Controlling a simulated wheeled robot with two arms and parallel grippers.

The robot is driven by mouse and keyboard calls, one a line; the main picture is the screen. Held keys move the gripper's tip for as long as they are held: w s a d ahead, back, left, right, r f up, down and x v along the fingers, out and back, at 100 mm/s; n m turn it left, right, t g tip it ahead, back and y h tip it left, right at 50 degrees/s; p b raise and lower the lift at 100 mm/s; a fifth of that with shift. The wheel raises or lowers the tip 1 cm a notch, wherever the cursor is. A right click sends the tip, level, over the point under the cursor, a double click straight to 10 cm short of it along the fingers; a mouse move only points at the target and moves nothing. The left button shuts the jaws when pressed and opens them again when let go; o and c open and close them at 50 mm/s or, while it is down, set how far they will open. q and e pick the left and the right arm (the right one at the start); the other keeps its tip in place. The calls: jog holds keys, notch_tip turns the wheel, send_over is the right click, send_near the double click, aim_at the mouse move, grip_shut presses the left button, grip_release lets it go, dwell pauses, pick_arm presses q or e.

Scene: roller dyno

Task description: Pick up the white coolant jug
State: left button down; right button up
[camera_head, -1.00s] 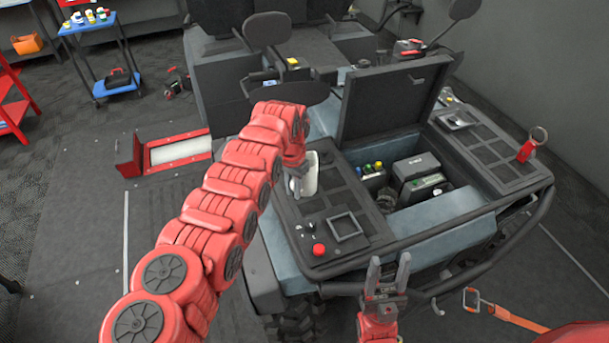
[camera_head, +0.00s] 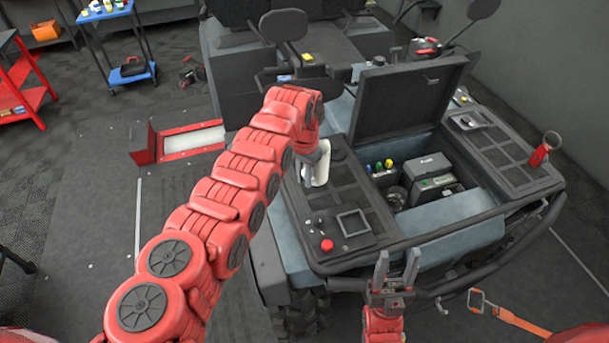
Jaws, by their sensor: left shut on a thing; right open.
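The white coolant jug (camera_head: 321,168) is upright on or just above the black left rear panel of the vehicle; I cannot tell whether it touches. My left gripper (camera_head: 310,168) is shut on it, with the red arm reaching in from the left and hiding part of the jug. My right gripper (camera_head: 396,268) is open and empty, pointing up in front of the vehicle's rear bumper.
The vehicle's rear compartment (camera_head: 455,213) is open and holds a black battery box (camera_head: 432,178) and small coloured caps. Its black lid (camera_head: 400,100) stands raised. A red button (camera_head: 327,245) and a square frame (camera_head: 353,223) sit on the left panel. An orange strap (camera_head: 510,317) is at lower right.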

pick_arm(q)
jog(key=s+d+p, duration=0.1)
jog(key=s+d, duration=0.1)
jog(key=s, duration=0.1)
jog(key=s+d+p, duration=0.2)
jog(key=s, duration=0.2)
jog(key=s+d+r+p, duration=0.1)
jog(key=s+d+p, duration=0.1)
jog(key=s, duration=0.2)
jog(key=shift+d, duration=0.1)
jog(key=shift+s+d+r, duration=0.1)
jog(key=shift+s+d, duration=0.25)
jog(key=shift+s, duration=0.35)
jog(key=shift+s+d+r, duration=0.1)
jog(key=shift+s+d, duration=0.2)
jog(key=shift+s, duration=0.35)
jog(key=shift+s, duration=0.1)
dwell(0.4)
